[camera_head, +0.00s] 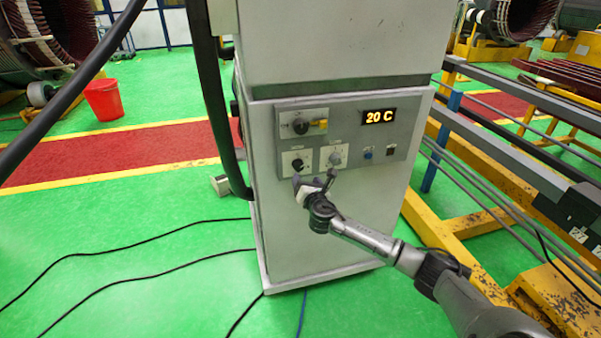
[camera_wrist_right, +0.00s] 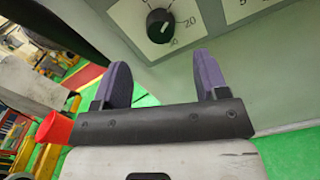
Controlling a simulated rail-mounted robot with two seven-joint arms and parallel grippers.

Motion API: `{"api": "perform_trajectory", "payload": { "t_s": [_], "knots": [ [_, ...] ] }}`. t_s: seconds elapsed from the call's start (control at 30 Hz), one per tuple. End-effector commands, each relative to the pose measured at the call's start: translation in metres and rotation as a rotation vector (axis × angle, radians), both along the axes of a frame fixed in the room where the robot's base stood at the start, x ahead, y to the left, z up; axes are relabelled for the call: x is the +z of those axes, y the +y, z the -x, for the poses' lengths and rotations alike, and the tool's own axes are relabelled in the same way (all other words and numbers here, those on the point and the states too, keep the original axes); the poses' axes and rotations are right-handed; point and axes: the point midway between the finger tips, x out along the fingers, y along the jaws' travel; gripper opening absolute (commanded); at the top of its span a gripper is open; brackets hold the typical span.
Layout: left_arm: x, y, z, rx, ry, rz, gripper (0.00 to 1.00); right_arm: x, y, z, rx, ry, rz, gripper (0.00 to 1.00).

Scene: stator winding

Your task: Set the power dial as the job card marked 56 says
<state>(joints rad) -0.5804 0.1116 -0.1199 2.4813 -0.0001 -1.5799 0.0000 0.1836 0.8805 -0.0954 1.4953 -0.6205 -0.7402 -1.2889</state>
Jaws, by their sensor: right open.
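A grey control panel (camera_head: 365,148) on a tall cabinet carries a black dial (camera_head: 297,163) at its lower left and a grey dial (camera_head: 335,158) to its right, each on a white scale plate. I cannot read which one is power. The black dial (camera_wrist_right: 160,26) shows a white pointer line in the right wrist view, with "20" on its plate. My right gripper (camera_head: 314,182) is open and empty just below these dials, apart from them; its two purple-grey fingers (camera_wrist_right: 163,78) are spread below the black dial. No card marked 56 is readable. My left gripper is not in view.
A display (camera_head: 380,116) reads "20 C". A rotary switch (camera_head: 300,126) with a yellow part sits above the dials. A yellow frame with rods (camera_head: 480,190) stands close on the right. A red bucket (camera_head: 103,100) stands left.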

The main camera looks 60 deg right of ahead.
Motion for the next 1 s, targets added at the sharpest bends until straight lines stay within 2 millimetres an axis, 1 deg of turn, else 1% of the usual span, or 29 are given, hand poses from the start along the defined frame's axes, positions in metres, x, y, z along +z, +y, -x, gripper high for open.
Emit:
{"api": "perform_trajectory", "payload": {
  "t_s": [0.03,0.2,0.43,0.7,1.0],
  "knots": [
    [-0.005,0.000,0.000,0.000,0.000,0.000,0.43,-0.002,-0.007,-0.007,-0.004,-0.003,-0.002,0.67],
    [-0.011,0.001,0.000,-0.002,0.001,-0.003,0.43,-0.002,-0.024,-0.027,-0.003,-0.003,-0.003,0.67],
    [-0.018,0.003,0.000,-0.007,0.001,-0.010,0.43,-0.002,-0.041,-0.046,-0.001,-0.001,-0.002,0.67],
    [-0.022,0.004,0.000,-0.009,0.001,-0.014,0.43,-0.001,-0.049,-0.055,0.000,-0.001,-0.002,0.67],
    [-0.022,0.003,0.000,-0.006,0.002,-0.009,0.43,-0.001,-0.051,-0.056,0.001,0.001,-0.002,0.67]
  ]
}}
